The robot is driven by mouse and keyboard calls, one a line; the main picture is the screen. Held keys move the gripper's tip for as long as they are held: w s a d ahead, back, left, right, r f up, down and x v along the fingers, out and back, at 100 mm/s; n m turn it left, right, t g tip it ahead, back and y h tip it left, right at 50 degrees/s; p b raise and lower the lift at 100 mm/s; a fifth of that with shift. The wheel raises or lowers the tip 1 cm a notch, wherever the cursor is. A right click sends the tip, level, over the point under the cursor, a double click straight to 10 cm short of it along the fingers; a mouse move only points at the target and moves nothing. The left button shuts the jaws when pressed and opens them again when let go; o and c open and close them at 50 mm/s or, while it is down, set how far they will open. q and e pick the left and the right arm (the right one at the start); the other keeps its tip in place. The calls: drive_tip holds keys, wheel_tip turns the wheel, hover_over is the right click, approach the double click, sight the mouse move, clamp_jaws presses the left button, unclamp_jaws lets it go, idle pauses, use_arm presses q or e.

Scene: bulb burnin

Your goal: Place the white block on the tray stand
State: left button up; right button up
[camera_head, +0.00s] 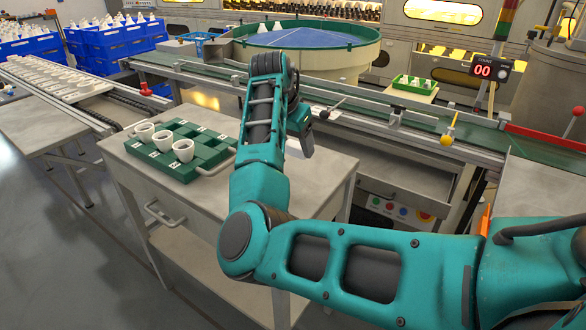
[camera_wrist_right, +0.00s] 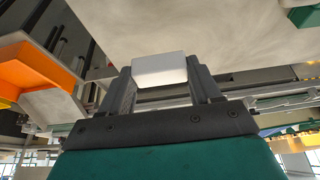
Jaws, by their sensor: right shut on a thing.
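The white block (camera_wrist_right: 160,69) is a small pale box in the right wrist view, between the two dark fingers of my right gripper (camera_wrist_right: 163,85). The right gripper is shut on it. A green tray (camera_head: 413,87) with small white pieces sits on a pale stand (camera_head: 410,95) at the back right, apart from the gripper. My left gripper is out of view.
On the cart top (camera_head: 325,170), a green rack (camera_head: 178,169) holds white cups (camera_head: 183,150) to the left of my arm. A conveyor rail (camera_head: 400,127) runs behind the cart. A red-handled bar (camera_head: 560,135) is at the right. Blue crates (camera_head: 105,45) stand back left.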

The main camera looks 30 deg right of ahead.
sight(298, 175)
wheel_tip(298, 175, down, 6)
drive_tip(key=shift+f+b, duration=0.1)
drive_tip(key=shift+b, duration=0.6)
drive_tip(key=o, duration=1)
drive_tip(key=shift+f, duration=0.1)
drive_tip(key=shift+o, duration=0.2)
